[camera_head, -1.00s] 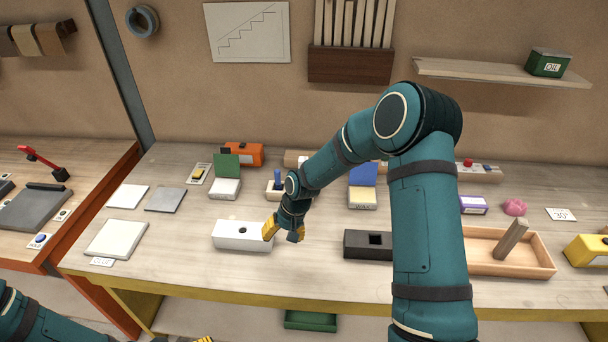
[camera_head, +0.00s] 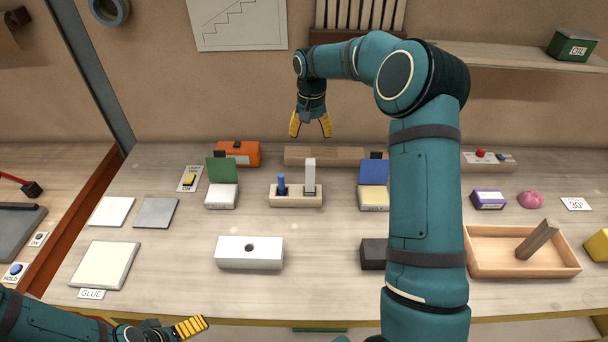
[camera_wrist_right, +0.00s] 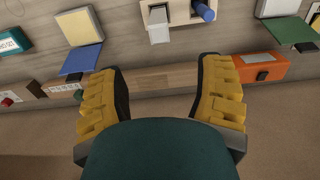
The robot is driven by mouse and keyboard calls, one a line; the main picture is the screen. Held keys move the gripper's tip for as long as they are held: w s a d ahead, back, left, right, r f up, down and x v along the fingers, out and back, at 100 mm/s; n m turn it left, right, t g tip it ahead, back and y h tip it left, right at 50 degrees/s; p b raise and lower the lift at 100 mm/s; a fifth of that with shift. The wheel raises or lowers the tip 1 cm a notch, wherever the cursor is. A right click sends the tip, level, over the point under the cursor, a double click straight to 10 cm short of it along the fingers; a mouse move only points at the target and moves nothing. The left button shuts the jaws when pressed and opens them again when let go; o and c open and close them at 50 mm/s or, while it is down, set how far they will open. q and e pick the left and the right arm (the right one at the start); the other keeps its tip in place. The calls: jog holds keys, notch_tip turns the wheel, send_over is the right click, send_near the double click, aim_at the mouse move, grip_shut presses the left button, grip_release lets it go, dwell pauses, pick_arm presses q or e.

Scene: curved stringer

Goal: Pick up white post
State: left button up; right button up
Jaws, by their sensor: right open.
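The white post (camera_head: 310,175) stands upright in a pale wooden holder (camera_head: 297,197) in the middle of the bench, beside a blue post (camera_head: 281,184). In the right wrist view the white post (camera_wrist_right: 159,26) shows at the top, ahead of the fingers. My right gripper (camera_head: 311,128) is open and empty, pointing down above and just behind the white post, apart from it. It also shows open in the right wrist view (camera_wrist_right: 160,100). My left gripper (camera_head: 190,327) is at the bottom left, only partly seen, far from the post; its opening is unclear.
A white block with a hole (camera_head: 249,253) lies in front of the holder. Hinged boxes with a green lid (camera_head: 222,170) and a blue lid (camera_head: 374,171) flank it. A wooden bar (camera_head: 336,156) lies behind. A wooden tray (camera_head: 480,269) is at the right.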

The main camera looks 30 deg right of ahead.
aim_at(310, 161)
jog(key=f, duration=0.8)
jog(key=shift+s, duration=0.35)
jog(key=f, duration=0.4)
jog(key=shift+w+f+p, duration=0.2)
jog(key=shift+f+p, duration=0.1)
jog(key=shift+f, duration=0.1)
grip_shut()
